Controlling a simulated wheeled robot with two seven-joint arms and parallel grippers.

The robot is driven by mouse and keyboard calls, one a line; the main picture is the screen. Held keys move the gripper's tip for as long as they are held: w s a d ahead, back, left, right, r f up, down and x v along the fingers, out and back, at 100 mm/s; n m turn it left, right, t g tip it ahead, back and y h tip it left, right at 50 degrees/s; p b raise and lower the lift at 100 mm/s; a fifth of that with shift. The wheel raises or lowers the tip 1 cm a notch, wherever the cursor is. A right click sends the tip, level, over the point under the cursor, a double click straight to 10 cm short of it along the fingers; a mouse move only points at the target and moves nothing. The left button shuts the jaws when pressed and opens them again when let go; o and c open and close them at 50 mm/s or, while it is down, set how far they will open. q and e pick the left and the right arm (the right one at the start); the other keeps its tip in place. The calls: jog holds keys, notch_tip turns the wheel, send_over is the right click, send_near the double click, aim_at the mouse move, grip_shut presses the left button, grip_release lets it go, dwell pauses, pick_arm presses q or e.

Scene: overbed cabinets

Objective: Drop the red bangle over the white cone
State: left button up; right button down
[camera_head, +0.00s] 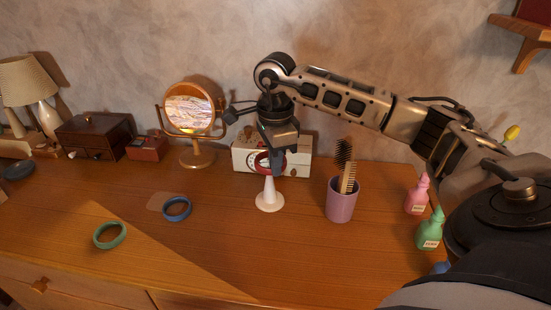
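The red bangle (256,167) is held by my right gripper (277,160), which points down from above. The fingers look shut on the bangle's right side, partly covering it. The bangle appears tilted, its face turned toward the camera. The white cone (269,198) stands upright on its round base on the wooden top, directly below. The bangle's lower edge is very near the cone's tip; I cannot tell whether they touch. My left gripper is not in view.
A blue bangle (177,217) and a green bangle (98,242) lie to the left on the dresser top (230,255). A white box (243,158) stands behind the cone. A purple cup (340,208) with a comb, a pink bottle (416,199) and a green bottle (429,234) stand right.

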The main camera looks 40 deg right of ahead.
aim_at(270, 186)
notch_tip(270, 186, down, 2)
jog(key=shift+f+b, duration=0.15)
jog(key=shift+b, duration=0.45)
jog(key=shift+f+b, duration=0.65)
jog(key=shift+f, duration=0.3)
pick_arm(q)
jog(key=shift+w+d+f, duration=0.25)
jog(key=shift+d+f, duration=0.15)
pick_arm(e)
jog(key=shift+f, duration=0.3)
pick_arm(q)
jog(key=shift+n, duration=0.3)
pick_arm(e)
jog(key=c, duration=1.6)
grip_release()
jog(key=shift+r, duration=0.1)
